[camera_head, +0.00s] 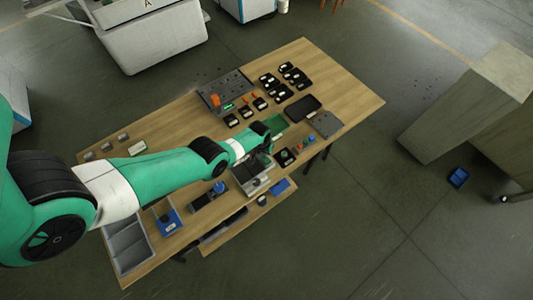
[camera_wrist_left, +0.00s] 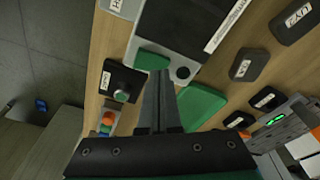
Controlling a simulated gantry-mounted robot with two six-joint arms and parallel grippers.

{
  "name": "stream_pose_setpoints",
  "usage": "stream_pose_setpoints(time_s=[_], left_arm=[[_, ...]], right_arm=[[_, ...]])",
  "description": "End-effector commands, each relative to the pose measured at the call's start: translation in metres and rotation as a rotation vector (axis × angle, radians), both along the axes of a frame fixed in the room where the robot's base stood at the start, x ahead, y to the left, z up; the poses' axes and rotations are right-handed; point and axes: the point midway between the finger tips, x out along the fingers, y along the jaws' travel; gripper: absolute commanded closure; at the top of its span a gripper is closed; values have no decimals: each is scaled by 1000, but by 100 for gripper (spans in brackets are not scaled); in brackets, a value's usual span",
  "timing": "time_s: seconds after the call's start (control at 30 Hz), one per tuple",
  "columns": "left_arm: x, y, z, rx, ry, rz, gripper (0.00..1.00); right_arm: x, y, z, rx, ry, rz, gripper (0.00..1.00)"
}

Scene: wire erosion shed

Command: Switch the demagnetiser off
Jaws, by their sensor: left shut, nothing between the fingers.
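The demagnetiser appears to be the pale grey box with a dark top plate (camera_wrist_left: 190,25); it also shows under my left wrist in the head view (camera_head: 251,180). At its near edge are a green rocker-like switch (camera_wrist_left: 151,61) and a small round black knob (camera_wrist_left: 182,72). My left gripper (camera_wrist_left: 159,74) is shut and empty, its fingertips between the switch and the knob in the picture. I cannot tell whether they touch the switch. My right gripper is not in view.
A black box with a green button (camera_wrist_left: 122,94) stands close by, with an orange and blue item (camera_wrist_left: 106,123) beyond it. A green mat (camera_wrist_left: 202,106) lies on the other side.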

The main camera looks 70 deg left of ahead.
Motion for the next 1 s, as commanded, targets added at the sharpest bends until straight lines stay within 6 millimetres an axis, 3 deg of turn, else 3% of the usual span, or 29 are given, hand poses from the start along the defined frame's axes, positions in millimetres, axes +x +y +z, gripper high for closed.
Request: stream_pose_setpoints(time_s=[0.03,0.57,1.0], left_arm=[[0,0,11,0,0,0,100],[0,0,60,1,-1,0,100],[0,0,61,1,-1,0,100]], right_arm=[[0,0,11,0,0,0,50],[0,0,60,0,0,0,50],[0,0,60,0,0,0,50]])
